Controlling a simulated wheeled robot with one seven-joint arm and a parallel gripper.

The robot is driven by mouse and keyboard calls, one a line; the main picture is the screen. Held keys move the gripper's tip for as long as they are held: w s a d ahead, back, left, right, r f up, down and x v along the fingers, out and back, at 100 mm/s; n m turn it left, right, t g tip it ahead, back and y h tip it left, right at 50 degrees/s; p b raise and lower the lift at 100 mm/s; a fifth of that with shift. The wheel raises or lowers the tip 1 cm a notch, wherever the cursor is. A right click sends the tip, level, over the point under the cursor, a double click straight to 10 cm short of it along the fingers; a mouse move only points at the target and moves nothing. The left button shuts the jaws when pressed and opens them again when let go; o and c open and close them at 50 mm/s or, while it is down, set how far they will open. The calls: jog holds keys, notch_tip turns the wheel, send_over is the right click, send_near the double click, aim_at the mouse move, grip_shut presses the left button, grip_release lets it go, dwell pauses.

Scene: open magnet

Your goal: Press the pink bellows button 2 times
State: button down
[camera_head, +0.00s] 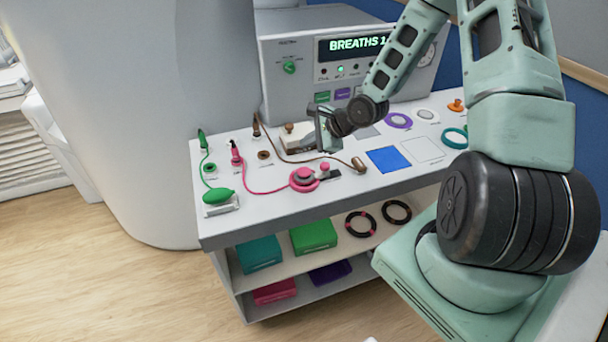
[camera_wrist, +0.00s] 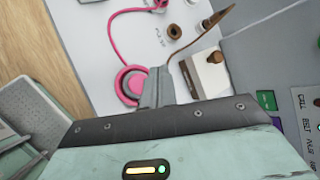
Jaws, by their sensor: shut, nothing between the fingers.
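The pink bellows button (camera_head: 303,178) is a round pink disc with a raised centre on the white table top, joined to a pink hose. It also shows in the wrist view (camera_wrist: 130,84), where my gripper's finger covers its right edge. My gripper (camera_head: 327,146) is shut and empty, and in the head view it is above and to the right of the button. Its fingers (camera_wrist: 157,80) look close beside the pink disc in the wrist view. I cannot tell whether they touch it. The console display (camera_head: 357,44) reads "BREATHS 1", with its right end behind my arm.
A green bulb (camera_head: 218,196) lies left of the button. A brown hose (camera_head: 308,158) and a white block with a brown knob (camera_head: 297,137) lie behind it. A blue square (camera_head: 389,160) lies to the right. Shelves below hold coloured boxes (camera_head: 313,236) and dark rings (camera_head: 361,224).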

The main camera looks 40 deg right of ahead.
jog(key=b, duration=0.6)
send_over(308, 172)
notch_tip(308, 172, down, 5)
jog(key=shift+f, duration=0.2)
jog(key=shift+w+f, duration=0.1)
jog(key=shift+f, duration=0.9)
jog(key=shift+f, duration=0.15)
dwell(0.6)
jog(key=shift+f, duration=0.25)
jog(key=shift+f, duration=0.55)
dwell(0.8)
jog(key=shift+r, duration=0.1)
jog(key=shift+r+p, duration=0.9)
jog(key=shift+p, duration=0.15)
jog(key=shift+r, duration=0.1)
